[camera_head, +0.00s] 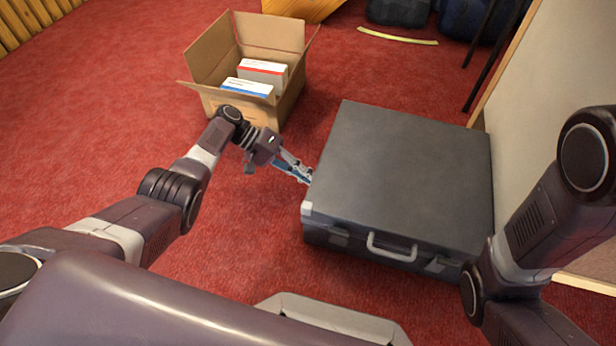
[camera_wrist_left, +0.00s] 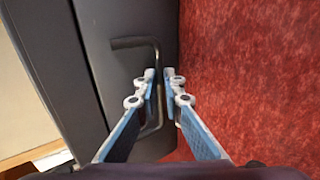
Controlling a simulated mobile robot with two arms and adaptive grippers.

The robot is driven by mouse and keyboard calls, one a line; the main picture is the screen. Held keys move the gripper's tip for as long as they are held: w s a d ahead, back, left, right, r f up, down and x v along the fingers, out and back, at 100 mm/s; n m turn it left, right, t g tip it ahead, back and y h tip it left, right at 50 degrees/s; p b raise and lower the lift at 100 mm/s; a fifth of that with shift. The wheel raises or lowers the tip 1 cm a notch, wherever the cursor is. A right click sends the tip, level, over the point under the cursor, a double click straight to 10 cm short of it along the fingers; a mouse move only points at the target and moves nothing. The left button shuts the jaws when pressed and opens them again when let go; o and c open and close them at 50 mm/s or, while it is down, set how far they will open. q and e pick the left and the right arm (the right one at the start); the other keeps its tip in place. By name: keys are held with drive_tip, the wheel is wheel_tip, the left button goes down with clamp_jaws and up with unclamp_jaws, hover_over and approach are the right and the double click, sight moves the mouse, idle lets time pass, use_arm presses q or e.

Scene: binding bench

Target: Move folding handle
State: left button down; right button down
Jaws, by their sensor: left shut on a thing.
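A large dark grey case (camera_head: 410,170) lies flat on the red carpet. A thin dark folding handle (camera_wrist_left: 134,42) stands out from its side in the left wrist view; in the head view this handle is hidden. My left gripper (camera_head: 306,178) is at the case's left side. In the left wrist view its two fingertips (camera_wrist_left: 163,82) are on either side of the handle's long bar, shut on it. A light grey handle (camera_head: 391,249) is on the case's front side. My right arm comes in at the right edge, but its gripper is out of view.
An open cardboard box (camera_head: 215,58) stands behind my left arm, holding a red-and-white carton (camera_head: 263,71) and a blue-and-white carton (camera_head: 248,87). A pale board (camera_head: 560,100) stands close to the case's right. The carpet (camera_head: 100,110) at left is clear.

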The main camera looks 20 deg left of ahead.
use_arm(q)
drive_tip(key=c, duration=2)
unclamp_jaws()
drive_tip(key=shift+c, duration=0.2)
drive_tip(key=v, duration=0.8)
drive_tip(key=shift+f, duration=0.1)
